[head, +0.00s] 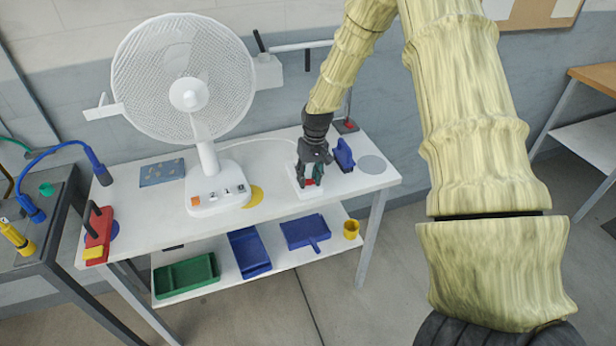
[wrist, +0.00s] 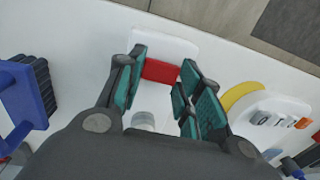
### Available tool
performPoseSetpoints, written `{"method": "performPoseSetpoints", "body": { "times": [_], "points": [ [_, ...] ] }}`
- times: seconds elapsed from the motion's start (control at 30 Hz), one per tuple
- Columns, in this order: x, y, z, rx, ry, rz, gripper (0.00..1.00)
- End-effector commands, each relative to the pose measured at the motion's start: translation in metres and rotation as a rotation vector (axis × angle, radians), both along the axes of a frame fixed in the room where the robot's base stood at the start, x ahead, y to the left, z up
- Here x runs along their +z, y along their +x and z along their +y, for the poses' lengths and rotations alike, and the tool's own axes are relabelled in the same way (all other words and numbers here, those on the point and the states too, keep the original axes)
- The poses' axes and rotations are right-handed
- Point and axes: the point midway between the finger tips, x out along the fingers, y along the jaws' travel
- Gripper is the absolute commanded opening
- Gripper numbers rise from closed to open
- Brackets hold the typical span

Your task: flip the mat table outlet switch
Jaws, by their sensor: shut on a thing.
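The mat table outlet is a white block (head: 303,193) on the white table, right of the fan. Its red switch (head: 310,183) shows below my gripper (head: 311,176), which points down over the outlet. In the wrist view, the red switch (wrist: 160,71) lies between the two green-padded fingers of my gripper (wrist: 162,78). The fingers are shut on it. The white outlet plate (wrist: 165,46) shows beyond it. A round pale socket (wrist: 143,121) shows on the near side. The fingers partly hide the block.
A white fan (head: 205,160) stands left of the outlet, with a yellow disc (head: 254,195) between them. A blue object (head: 343,156) stands close on the right. A red-based item (head: 346,126) stands behind.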

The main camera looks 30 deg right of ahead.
Motion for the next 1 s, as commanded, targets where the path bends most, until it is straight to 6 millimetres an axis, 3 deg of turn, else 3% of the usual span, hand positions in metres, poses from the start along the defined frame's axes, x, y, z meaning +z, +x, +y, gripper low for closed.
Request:
{"method": "performPoseSetpoints", "body": {
  "times": [0.67,0.7,0.8,1.0],
  "points": [
    [0.0004,0.0001,-0.0023,0.000,0.075,-0.021,0.12],
    [0.0004,0.0000,-0.0024,0.000,0.075,-0.021,0.37],
    [0.0004,-0.0001,-0.0024,0.000,0.075,-0.021,0.56],
    [0.0003,-0.0002,-0.0023,0.000,0.075,-0.020,0.57]
  ]
}}
